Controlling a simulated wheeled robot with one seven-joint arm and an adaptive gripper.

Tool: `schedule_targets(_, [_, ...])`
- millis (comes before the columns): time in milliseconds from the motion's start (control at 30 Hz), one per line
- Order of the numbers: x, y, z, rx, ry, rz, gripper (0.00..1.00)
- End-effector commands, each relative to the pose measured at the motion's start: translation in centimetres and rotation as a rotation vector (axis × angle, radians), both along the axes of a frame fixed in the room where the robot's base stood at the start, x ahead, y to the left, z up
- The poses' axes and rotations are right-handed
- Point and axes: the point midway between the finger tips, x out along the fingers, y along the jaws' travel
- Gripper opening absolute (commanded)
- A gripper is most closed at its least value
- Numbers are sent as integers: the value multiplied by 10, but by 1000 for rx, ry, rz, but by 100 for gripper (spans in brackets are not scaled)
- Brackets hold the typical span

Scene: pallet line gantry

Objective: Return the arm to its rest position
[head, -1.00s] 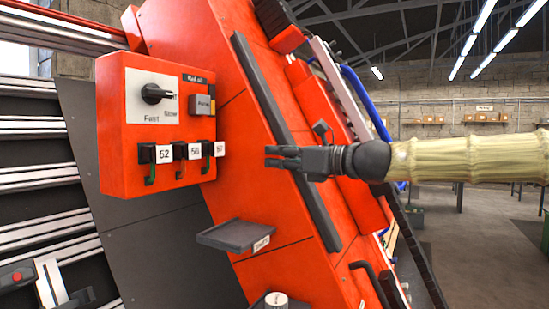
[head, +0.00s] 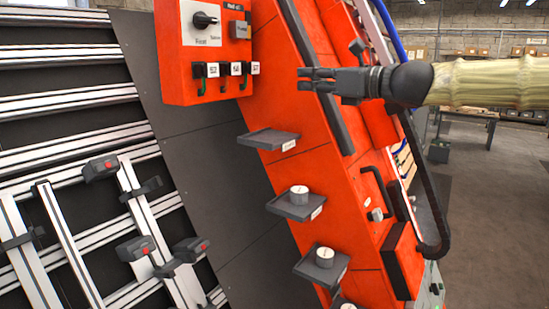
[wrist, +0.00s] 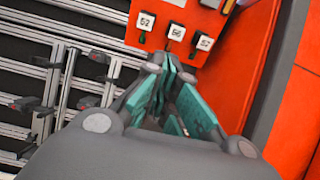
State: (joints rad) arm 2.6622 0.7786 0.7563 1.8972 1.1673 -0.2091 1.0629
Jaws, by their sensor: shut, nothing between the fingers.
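My gripper (head: 318,80) is at the upper middle of the head view, its arm reaching in from the right edge. Its dark fingers are shut with nothing between them. It is in front of the slanted orange machine panel, to the right of the orange control box (head: 178,60). In the wrist view my gripper (wrist: 176,75) shows its teal finger pads close together. The control box also shows there (wrist: 140,30), beyond the fingers, with its numbered tags.
Small dark shelves stick out of the panel below my gripper: an empty one (head: 262,139) and others holding white round pieces (head: 299,192). Aluminium rails with red-buttoned clamps (head: 101,168) lie left. Open floor (head: 497,215) is at the right.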

Motion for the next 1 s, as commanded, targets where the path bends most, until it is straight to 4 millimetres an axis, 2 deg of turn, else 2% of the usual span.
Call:
schedule_targets(333, [13,12,-69,-128,15,-11,0])
schedule_targets(467, [18,16,-106,-198,20,-12,0])
schedule_targets(500, [20,18,-123,-228,25,-13,0])
schedule_targets(567, [21,21,-144,-269,25,-10,0])
schedule_targets(767, [21,26,-256,-482,35,13,0])
schedule_targets(1000, [1,23,-393,-756,27,86,0])
